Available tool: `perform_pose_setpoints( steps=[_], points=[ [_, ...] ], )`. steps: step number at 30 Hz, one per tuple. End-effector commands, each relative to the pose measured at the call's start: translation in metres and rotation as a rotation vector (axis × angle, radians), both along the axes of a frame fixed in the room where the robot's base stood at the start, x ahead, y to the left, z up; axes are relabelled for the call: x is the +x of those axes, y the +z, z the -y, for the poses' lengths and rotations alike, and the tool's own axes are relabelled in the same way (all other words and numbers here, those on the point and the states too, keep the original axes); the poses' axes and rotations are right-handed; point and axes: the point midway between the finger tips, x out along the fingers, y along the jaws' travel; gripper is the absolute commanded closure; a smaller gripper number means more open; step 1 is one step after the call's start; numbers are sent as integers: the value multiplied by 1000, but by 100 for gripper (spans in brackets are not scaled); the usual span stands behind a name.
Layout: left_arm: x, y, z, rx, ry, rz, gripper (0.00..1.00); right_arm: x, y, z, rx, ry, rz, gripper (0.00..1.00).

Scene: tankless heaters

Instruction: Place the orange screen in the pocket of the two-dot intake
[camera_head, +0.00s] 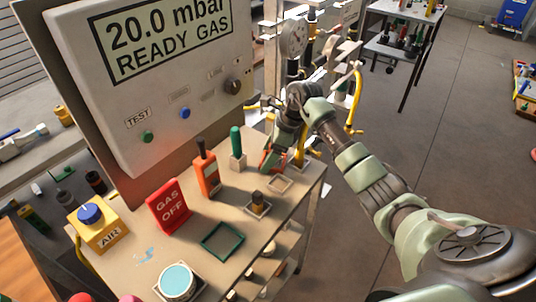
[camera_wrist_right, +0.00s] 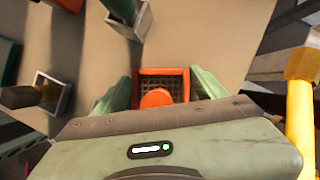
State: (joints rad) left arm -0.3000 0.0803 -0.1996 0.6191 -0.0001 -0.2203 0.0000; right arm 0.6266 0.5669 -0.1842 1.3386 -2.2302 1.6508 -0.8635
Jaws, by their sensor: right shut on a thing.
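The orange screen (camera_wrist_right: 177,80) is a small square with a dark mesh and a round orange knob. It sits between the two pale green fingers of my right gripper (camera_wrist_right: 163,92) in the right wrist view. In the head view my right gripper (camera_head: 272,160) reaches down at the right rear of the bench, with a little of the orange showing at its fingers. The gripper is shut on the screen; I cannot tell whether the screen touches the bench top. I cannot make out the two-dot intake or its pocket. My left gripper is not in view.
The bench (camera_head: 200,250) holds an orange tester (camera_head: 206,172), a green-handled piece in a square holder (camera_head: 237,160), a dark-knobbed piece in another holder (camera_head: 258,205), an empty square holder (camera_head: 279,184), a green frame (camera_head: 222,240) and a GAS OFF sign (camera_head: 168,207). Yellow pipes (camera_head: 355,100) stand behind.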

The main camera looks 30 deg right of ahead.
Motion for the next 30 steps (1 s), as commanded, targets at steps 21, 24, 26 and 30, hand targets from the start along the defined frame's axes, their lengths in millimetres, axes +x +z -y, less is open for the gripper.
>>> perform_pose_setpoints(
  steps=[21,24,26,30],
  points=[
    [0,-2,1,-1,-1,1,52,-1,9,4,-1,-1,3,6],
    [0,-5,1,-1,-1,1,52,-5,25,10,-3,-1,4,6],
    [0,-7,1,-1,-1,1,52,-8,38,14,-3,-1,4,6],
    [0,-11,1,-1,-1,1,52,-15,67,24,-3,-1,5,6]
  ],
)
